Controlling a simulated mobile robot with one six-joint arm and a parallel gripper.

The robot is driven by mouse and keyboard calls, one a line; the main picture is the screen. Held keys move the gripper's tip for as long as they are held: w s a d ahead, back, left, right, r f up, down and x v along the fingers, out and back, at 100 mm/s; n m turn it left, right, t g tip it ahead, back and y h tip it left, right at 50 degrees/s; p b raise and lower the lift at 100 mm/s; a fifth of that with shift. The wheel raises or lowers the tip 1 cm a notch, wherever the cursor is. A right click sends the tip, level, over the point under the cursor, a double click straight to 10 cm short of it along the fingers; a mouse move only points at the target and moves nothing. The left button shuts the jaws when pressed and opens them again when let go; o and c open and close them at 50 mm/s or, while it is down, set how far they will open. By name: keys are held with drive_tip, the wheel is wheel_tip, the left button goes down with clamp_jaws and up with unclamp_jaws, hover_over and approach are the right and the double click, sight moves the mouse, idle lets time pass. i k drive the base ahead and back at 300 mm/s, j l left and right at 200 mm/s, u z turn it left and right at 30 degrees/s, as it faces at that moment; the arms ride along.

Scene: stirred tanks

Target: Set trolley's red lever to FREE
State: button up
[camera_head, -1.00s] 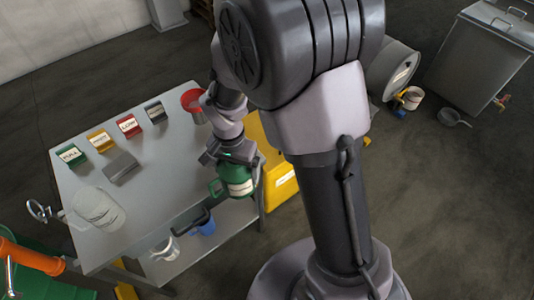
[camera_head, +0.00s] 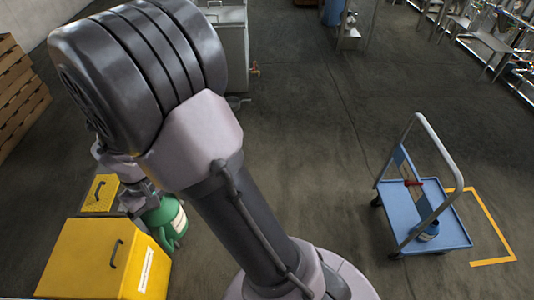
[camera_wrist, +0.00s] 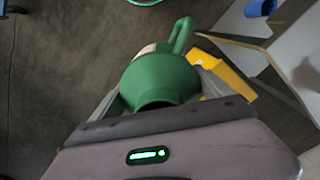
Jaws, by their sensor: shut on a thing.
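The trolley (camera_head: 455,232) stands at the right of the head view, with a blue deck and a tall grey push handle. Its red lever (camera_head: 412,183) is small, near the handle end; its setting is too small to read. A blue container (camera_head: 428,231) is on the deck. My gripper (camera_head: 146,200) is at the left, far from the trolley. It is shut on a green jug (camera_head: 165,220) with a pale label, held near the yellow box. The jug also fills the middle of the wrist view (camera_wrist: 160,78), between the fingers.
Yellow boxes with black handles (camera_head: 75,262) stand at the lower left, close to my gripper. A steel tank (camera_head: 228,45) is behind my arm. Yellow floor tape (camera_head: 490,213) marks a corner by the trolley. The floor between me and the trolley is clear.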

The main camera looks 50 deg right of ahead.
sight(399, 196)
drive_tip(key=i+l+z, duration=0.1)
drive_tip(key=l+z, duration=0.5)
drive_tip(key=i+l+z, duration=0.15)
drive_tip(key=l+z, duration=0.15)
drive_tip(key=z, duration=0.25)
drive_tip(key=i+l+z, duration=0.25)
drive_tip(key=z, duration=0.35)
drive_tip(key=i+l+z, duration=0.3)
drive_tip(key=z, duration=0.3)
drive_tip(key=i+z, duration=0.35)
drive_tip(key=z, duration=0.2)
drive_tip(key=i+z, duration=0.35)
drive_tip(key=z, duration=0.25)
drive_tip(key=i+j+z, duration=0.25)
drive_tip(key=z, duration=0.35)
drive_tip(key=i+j+z, duration=0.25)
drive_tip(key=j+z, duration=0.15)
drive_tip(key=z, duration=0.15)
